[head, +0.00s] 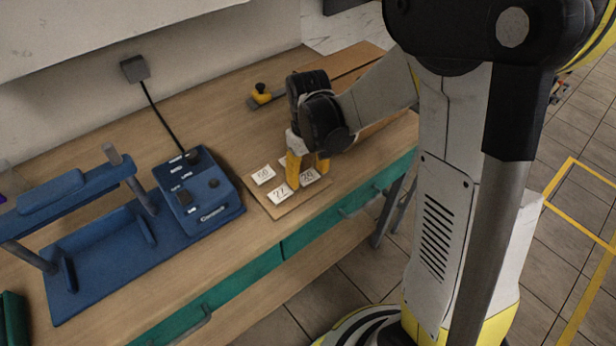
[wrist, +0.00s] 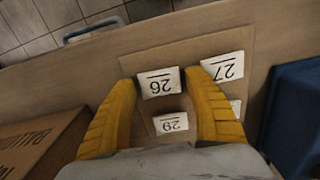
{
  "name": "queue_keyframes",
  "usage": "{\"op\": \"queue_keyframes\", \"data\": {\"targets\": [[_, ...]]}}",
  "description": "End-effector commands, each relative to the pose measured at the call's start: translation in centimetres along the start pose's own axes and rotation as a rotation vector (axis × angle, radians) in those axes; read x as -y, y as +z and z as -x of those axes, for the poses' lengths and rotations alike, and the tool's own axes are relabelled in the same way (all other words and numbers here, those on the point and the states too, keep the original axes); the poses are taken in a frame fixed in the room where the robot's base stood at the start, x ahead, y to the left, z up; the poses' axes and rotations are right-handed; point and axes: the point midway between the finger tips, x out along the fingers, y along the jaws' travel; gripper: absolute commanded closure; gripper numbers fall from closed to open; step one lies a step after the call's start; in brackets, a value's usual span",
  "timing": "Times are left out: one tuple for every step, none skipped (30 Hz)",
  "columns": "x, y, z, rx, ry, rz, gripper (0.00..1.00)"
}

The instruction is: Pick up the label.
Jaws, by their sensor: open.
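White labels lie flat on a thin brown board (head: 318,191) on the wooden table. In the wrist view, the label 26 (wrist: 158,84) lies between my gripper's fingertips (wrist: 160,78), and the label 29 (wrist: 171,122) lies nearer the palm. The label 27 (wrist: 223,66) lies outside the right finger, which hides most of another label (wrist: 236,108). In the head view, my gripper (head: 308,166) points down with its yellow fingers open, low over the board. The label 26 (head: 309,177) shows beside the fingers. Contact cannot be told.
A blue control box (head: 213,207) with a cable and a blue frame stand left of the board. A brown box (wrist: 35,140) with print stands on the other side, close to my gripper. A yellow-knobbed item (head: 261,94) lies farther back. Teal drawers (head: 240,282) line the table front.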

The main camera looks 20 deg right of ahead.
Motion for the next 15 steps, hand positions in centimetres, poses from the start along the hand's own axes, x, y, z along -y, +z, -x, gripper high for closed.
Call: {"op": "queue_keyframes", "data": {"targets": [[0.00,0.00,0.00,0.000,0.000,0.000,0.39],[0.00,0.00,0.01,0.000,0.000,0.000,0.39],[0.00,0.00,0.02,0.000,0.000,0.000,0.39],[0.00,0.00,0.02,0.000,0.000,0.000,0.39],[0.00,0.00,0.02,0.000,0.000,0.000,0.39],[0.00,0.00,0.02,0.000,0.000,0.000,0.43],[0.00,0.00,0.02,0.000,0.000,0.000,0.51],[0.00,0.00,0.02,0.000,0.000,0.000,0.59],[0.00,0.00,0.02,0.000,0.000,0.000,0.60],[0.00,0.00,0.02,0.000,0.000,0.000,0.60],[0.00,0.00,0.02,0.000,0.000,0.000,0.60],[0.00,0.00,0.02,0.000,0.000,0.000,0.60],[0.00,0.00,0.02,0.000,0.000,0.000,0.60],[0.00,0.00,0.02,0.000,0.000,0.000,0.60],[0.00,0.00,0.02,0.000,0.000,0.000,0.60]]}}
